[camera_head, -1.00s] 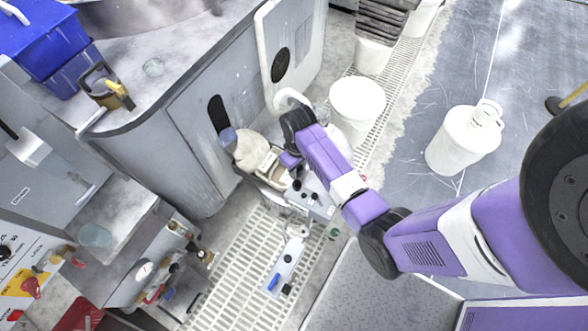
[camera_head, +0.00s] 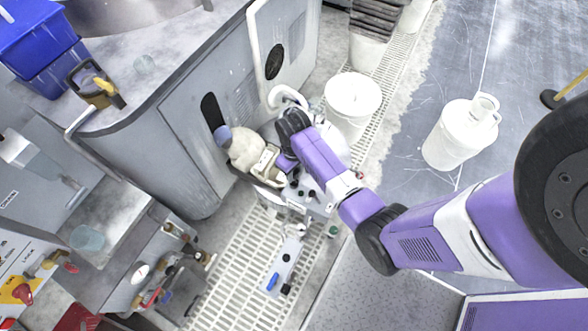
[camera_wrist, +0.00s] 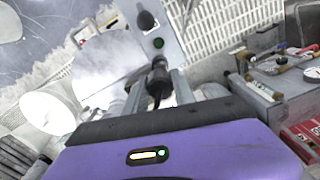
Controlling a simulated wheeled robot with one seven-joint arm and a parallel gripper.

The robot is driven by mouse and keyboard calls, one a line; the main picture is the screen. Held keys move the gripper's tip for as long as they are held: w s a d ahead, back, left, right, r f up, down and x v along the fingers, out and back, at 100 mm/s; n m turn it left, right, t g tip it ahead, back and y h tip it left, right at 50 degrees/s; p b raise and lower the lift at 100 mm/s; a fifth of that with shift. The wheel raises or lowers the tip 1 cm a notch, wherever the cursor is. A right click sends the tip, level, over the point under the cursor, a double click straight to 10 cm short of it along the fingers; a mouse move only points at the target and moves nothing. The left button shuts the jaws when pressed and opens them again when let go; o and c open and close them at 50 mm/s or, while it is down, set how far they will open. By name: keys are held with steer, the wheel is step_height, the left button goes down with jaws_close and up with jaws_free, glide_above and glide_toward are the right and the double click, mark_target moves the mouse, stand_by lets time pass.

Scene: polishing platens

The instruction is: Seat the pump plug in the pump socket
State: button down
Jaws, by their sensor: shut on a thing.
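In the wrist view my gripper (camera_wrist: 160,88) is shut on the black pump plug (camera_wrist: 158,76), with a grey finger on either side and a dark cable below it. Ahead of the plug is a grey panel (camera_wrist: 170,45) with a black knob and a green button. I cannot make out the pump socket; the plug and fingers may hide part of the panel. In the head view my gripper (camera_head: 287,162) is over the small pump unit (camera_head: 312,195) beside the grey cabinet. The plug is not discernible there, and I cannot tell whether it touches the panel.
A white bucket (camera_head: 352,100) stands close behind the arm, and a white canister (camera_head: 460,135) is on the floor at right. A workbench with fittings (camera_head: 165,260) is at lower left.

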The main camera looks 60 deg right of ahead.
steer(key=shift+f+b, duration=0.5)
steer(key=shift+f, duration=0.5)
steer(key=shift+p, duration=0.65)
stand_by(1.0)
steer(key=shift+f+b, duration=1.2)
steer(key=shift+f, duration=0.55)
steer(key=c, duration=0.9)
jaws_free()
steer(key=shift+c, duration=0.2)
steer(key=shift+r, duration=0.2)
steer(key=shift+r+p, duration=0.3)
steer(key=shift+r, duration=3.45)
